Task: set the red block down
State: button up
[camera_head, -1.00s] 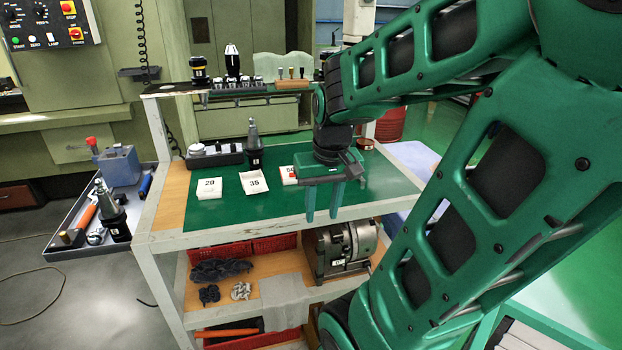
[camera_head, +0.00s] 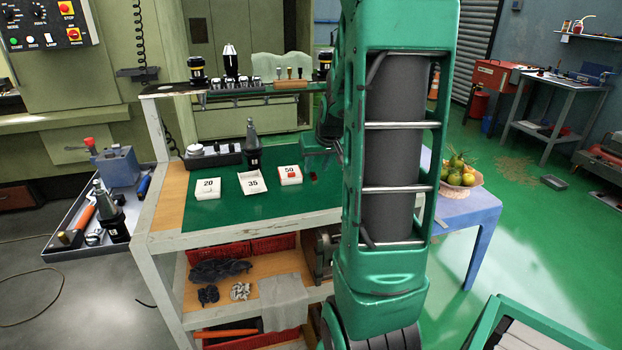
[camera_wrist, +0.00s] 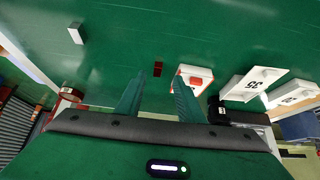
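A bright red block (camera_head: 292,175) sits in the white tray marked 50 (camera_head: 287,182). In the wrist view the red block (camera_wrist: 196,81) shows in that tray (camera_wrist: 203,73), by the right finger. A small dark red block (camera_head: 313,176) lies on the green mat just right of the tray. In the wrist view this dark block (camera_wrist: 158,69) appears between the fingertips, but I cannot tell how far below them it lies. My gripper (camera_wrist: 159,76) has its fingers apart and holds nothing that I can see. In the head view it is mostly hidden behind my arm.
White trays marked 35 (camera_head: 252,187) and 20 (camera_head: 207,193) stand to the left on the green mat (camera_head: 270,218). A tool holder (camera_head: 252,145) stands behind them. A grey block (camera_wrist: 76,33) lies at upper left in the wrist view. The mat's front is clear.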

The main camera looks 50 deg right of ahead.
aim_at(314, 175)
jog(key=shift+d+x, duration=0.1)
jog(key=shift+x, duration=1.25)
jog(key=shift+d+x, duration=0.15)
jog(key=shift+x, duration=1.2)
jog(key=shift+r, duration=0.1)
grip_shut()
